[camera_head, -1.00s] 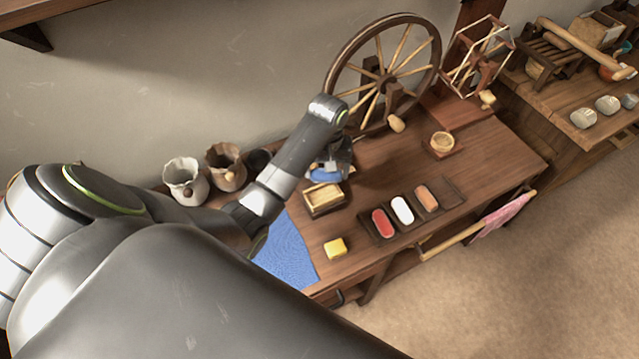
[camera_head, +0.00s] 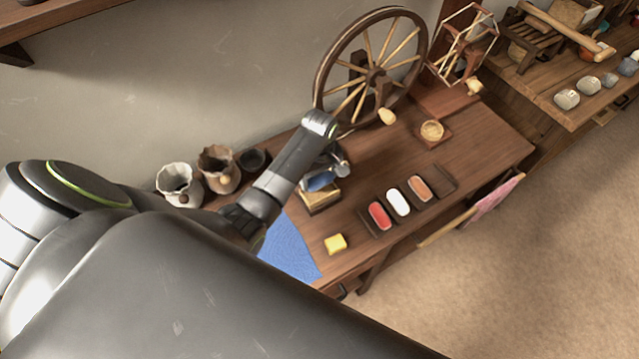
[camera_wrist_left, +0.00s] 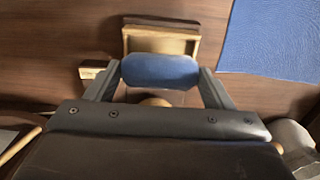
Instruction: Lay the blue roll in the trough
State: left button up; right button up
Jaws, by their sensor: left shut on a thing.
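My left gripper (camera_head: 322,178) is shut on the blue roll (camera_head: 318,182). In the left wrist view the blue roll (camera_wrist_left: 160,71) lies crosswise between the two fingers (camera_wrist_left: 158,76). The roll is over or close to a small pale wooden box (camera_head: 320,198), which shows partly behind it in the left wrist view (camera_wrist_left: 126,42). I cannot tell whether they touch. A dark tray (camera_head: 452,170) lies to the right, holding a red roll (camera_head: 380,215), a white roll (camera_head: 399,202) and an orange roll (camera_head: 420,188); its right end is empty. I cannot tell which container is the trough.
A blue cloth (camera_head: 288,248) and a yellow block (camera_head: 335,244) lie near the front edge. A spinning wheel (camera_head: 376,75) stands behind. Jars (camera_head: 178,184) stand at the left. A small bowl on a stand (camera_head: 432,131) is at the right, with bare tabletop around it.

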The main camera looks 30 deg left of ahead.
aim_at(320, 185)
pick_arm(q)
jog(key=shift+f, duration=1.95)
jog(key=shift+f, duration=0.1)
jog(key=o, duration=1)
jog(key=shift+o, duration=0.2)
notch_tip(320, 185, up, 12)
jog(key=shift+r, duration=0.15)
